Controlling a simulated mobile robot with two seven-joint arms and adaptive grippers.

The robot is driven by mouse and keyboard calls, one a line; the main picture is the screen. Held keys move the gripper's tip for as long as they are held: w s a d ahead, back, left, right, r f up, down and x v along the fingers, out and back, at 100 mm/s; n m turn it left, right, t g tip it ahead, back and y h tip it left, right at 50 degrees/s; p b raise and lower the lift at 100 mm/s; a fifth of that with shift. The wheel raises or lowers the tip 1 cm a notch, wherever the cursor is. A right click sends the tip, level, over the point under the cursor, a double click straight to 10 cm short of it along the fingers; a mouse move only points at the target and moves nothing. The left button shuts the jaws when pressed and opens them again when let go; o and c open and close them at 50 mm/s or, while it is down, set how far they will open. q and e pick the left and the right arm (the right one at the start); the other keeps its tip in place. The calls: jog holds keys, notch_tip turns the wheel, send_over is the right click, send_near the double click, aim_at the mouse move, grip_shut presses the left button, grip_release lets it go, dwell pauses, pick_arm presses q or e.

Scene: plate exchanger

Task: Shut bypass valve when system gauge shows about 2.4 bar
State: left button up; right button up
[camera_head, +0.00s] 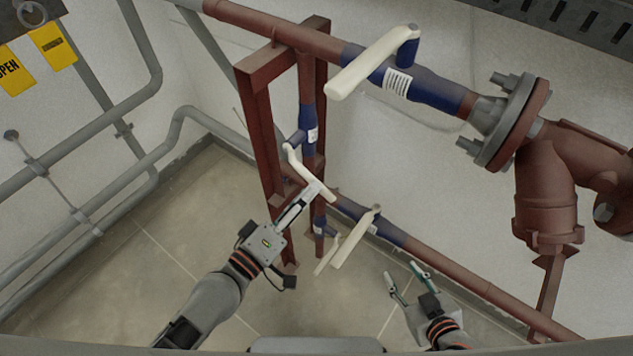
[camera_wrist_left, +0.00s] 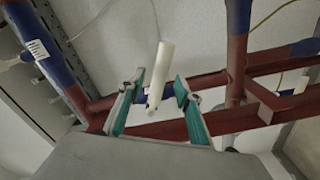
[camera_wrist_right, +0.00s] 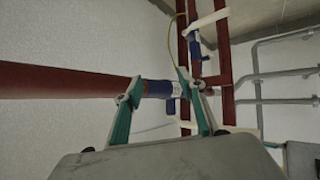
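A blue valve (camera_head: 307,118) with a cream lever (camera_head: 297,165) sits on the short vertical pipe between the upper and lower pipes; I cannot read a label naming it the bypass. My left gripper (camera_head: 318,190) is at the lower end of this lever. In the left wrist view, its open fingers (camera_wrist_left: 160,82) stand either side of a cream lever (camera_wrist_left: 160,72), with gaps visible. My right gripper (camera_head: 406,273) is open and empty, right of and below the lower pipe's lever (camera_head: 355,242). I make out no readable system gauge in any view.
The upper pipe has a blue valve (camera_head: 435,90) with a long cream lever (camera_head: 375,62). A smaller lever (camera_head: 327,256) hangs beside the lower one. A red steel frame (camera_head: 262,130) stands behind my left gripper. Grey wall pipes (camera_head: 100,135) run at left. The floor (camera_head: 135,265) is clear.

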aim_at(309, 174)
pick_arm(q)
jog(key=shift+x, duration=2.15)
pick_arm(e)
jog(key=shift+s+a+f, duration=0.15)
jog(key=shift+s+f, duration=0.25)
jog(key=shift+s, duration=0.3)
pick_arm(q)
jog(key=shift+c, duration=0.4)
pick_arm(e)
jog(key=shift+w+r, duration=0.1)
